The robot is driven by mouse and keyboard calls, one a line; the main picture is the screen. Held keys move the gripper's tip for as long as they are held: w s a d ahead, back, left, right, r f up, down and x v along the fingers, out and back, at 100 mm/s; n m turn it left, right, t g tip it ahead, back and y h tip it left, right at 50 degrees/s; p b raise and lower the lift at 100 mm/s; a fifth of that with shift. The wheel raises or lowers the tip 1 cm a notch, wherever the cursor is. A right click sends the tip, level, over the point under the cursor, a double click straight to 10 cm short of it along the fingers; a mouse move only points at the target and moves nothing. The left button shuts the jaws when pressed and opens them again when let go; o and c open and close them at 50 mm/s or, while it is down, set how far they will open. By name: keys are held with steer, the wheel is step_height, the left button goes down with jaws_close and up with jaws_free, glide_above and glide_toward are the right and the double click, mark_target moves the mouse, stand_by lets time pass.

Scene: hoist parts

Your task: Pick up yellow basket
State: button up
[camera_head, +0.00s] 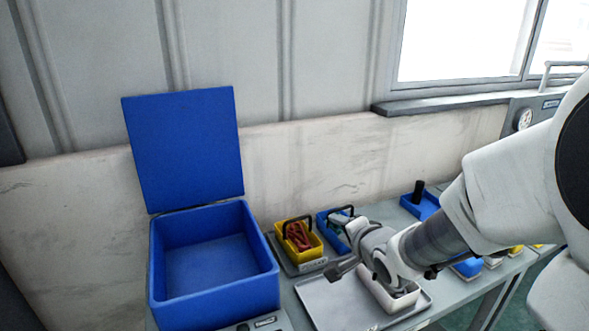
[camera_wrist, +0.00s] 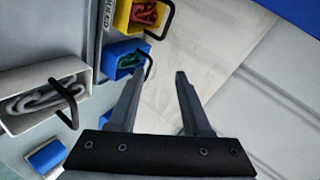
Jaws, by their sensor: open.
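The yellow basket (camera_head: 308,256) stands on a grey tray beside the open blue box, with red pieces inside and a black handle arched above it. In the wrist view the yellow basket (camera_wrist: 122,15) is at the top, left of centre, partly cut off by the frame edge, with its handle to the right. My gripper (camera_head: 339,246) is right of the yellow basket, apart from it, and partly overlaps the view of the blue basket. In the wrist view my gripper (camera_wrist: 156,76) has its two fingers spread with nothing between them.
A blue basket (camera_wrist: 110,60) with green pieces stands beside the yellow one. A white basket (camera_head: 377,291) sits on a tray (camera_head: 330,300) under my arm. A large blue box (camera_head: 215,302) with raised lid (camera_head: 185,148) stands left. The wall is behind.

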step_height(320, 180, down, 3)
steer(key=w+a+m+y, duration=0.1)
steer(key=a+m+y, duration=0.1)
steer(key=b, duration=0.4)
glide_toward(298, 220)
steer(key=shift+t, duration=0.3)
steer(key=x, duration=0.5)
steer(key=shift+w+d, duration=0.15)
steer(key=shift+w, duration=0.05)
steer(key=x, duration=0.2)
steer(key=b+x, duration=0.1)
steer(key=x, duration=0.1)
steer(key=shift+w+a+f, duration=0.1)
steer(key=shift+a+f, duration=0.2)
steer(key=shift+f, duration=0.15)
steer(key=shift+w+a, duration=0.1)
steer(key=shift+w, duration=0.2)
jaws_close()
